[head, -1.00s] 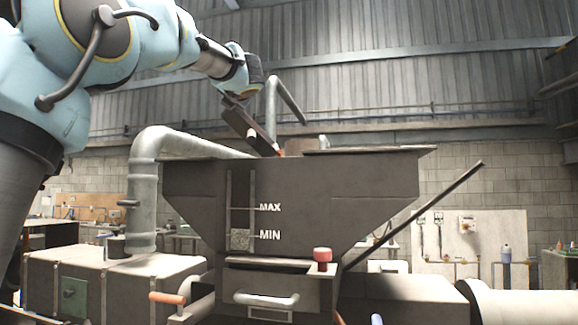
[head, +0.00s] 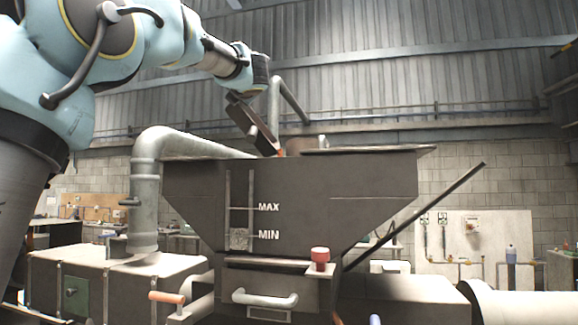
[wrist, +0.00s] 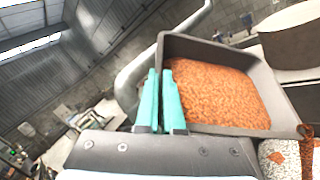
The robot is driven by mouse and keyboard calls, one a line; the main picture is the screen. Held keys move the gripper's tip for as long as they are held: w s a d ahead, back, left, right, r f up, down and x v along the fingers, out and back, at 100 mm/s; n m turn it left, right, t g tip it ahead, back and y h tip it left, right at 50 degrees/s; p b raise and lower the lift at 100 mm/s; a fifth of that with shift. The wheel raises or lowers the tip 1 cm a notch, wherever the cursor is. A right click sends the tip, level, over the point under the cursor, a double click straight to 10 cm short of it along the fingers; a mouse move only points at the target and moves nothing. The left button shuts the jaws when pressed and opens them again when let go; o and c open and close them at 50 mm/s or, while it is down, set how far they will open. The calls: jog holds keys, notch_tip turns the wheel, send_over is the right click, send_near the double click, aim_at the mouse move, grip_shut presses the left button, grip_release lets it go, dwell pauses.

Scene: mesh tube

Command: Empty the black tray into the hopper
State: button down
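The black tray (wrist: 215,48) fills the right of the wrist view and holds many orange pellets (wrist: 215,92). My gripper (wrist: 161,72) has its two teal fingers close together at the tray's left wall, shut on it. In the head view the tray (head: 245,117) slopes down to the right above the hopper's back left rim. A small orange patch shows at its lower end; I cannot tell what it is. The dark hopper (head: 330,195) has a level window marked MAX and MIN, with grey fill near MIN. Its inside is hidden in the head view.
A grey pipe (head: 146,190) bends behind the hopper's left side. A thin dark bar (head: 425,208) slants up on the right. A red knob (head: 320,255) and a pale handle (head: 265,298) are on the hopper's front.

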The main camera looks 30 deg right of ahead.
aim_at(248, 119)
jog(key=shift+s+d+r+m+t+h, duration=0.3)
jog(key=shift+s+d+r+m, duration=0.25)
jog(key=shift+s+d+m, duration=0.15)
jog(key=shift+s+d+r+m+t+h, duration=0.2)
jog(key=shift+s+d+r+m+t, duration=0.1)
jog(key=shift+s+d+r+m, duration=0.35)
dwell(0.6)
